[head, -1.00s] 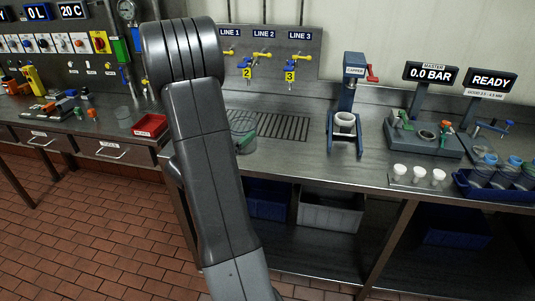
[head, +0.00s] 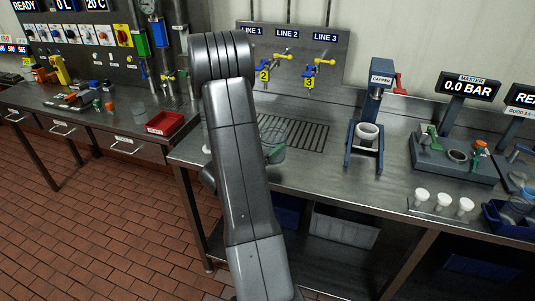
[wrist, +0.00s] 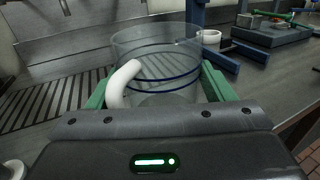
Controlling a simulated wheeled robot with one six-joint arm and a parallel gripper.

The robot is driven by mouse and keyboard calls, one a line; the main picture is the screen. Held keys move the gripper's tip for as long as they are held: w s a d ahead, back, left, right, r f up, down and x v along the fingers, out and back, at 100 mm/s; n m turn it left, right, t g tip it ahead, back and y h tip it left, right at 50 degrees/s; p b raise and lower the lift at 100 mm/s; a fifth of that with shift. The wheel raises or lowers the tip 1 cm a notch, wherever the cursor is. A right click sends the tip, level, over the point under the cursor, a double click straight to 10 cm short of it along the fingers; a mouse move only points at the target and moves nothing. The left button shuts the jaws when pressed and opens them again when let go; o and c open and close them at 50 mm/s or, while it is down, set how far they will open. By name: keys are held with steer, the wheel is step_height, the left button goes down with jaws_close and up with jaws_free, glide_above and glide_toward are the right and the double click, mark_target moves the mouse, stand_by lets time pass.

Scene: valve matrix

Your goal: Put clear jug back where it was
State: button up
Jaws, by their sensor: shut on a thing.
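The clear jug (wrist: 165,65) is a transparent vessel with dark blue bands and a white handle (wrist: 122,82). In the wrist view it stands upright between the green fingers of my gripper (wrist: 158,92), which is shut on it. In the head view the jug (head: 272,133) shows just right of my arm, in front of the slotted drain grate (head: 305,133). My arm hides part of the jug and most of the gripper there. I cannot tell whether the jug's base touches the bench.
The blue capper (head: 366,135) stands right of the grate. White cups (head: 442,201) line the bench front, and a master gauge station (head: 455,155) is farther right. A red tray (head: 165,124) sits on the left bench. Line valves (head: 308,75) hang above the grate.

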steer(key=shift+f+p, duration=0.3)
steer(key=shift+f, duration=1.8)
steer(key=shift+f, duration=0.2)
steer(key=o, duration=1.2)
steer(key=shift+r, duration=0.15)
steer(key=shift+r, duration=0.2)
steer(key=shift+b+v, duration=1.45)
steer(key=shift+v, duration=4.6)
